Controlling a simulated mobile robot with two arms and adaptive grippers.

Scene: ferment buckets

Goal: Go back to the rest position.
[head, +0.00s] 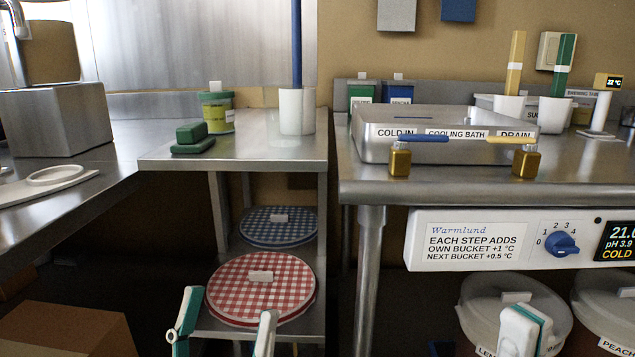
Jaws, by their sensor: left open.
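My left gripper (231,303) is at the bottom of the head view, with its two teal and white fingers spread apart and nothing between them. It shows in front of the red checked lid (283,283), which lies on a lower shelf. Part of my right gripper (525,328) shows at the lower right, in front of a lidded bucket (485,303). Its fingers cannot be told apart, so its opening is unclear. Both arms are mostly out of view.
A steel bench (440,182) with a cooling bath (375,143) stands at the right, a control panel (470,240) below its edge. A blue checked lid (262,234) lies on the shelf behind the red one. A cardboard box (70,330) is at the lower left.

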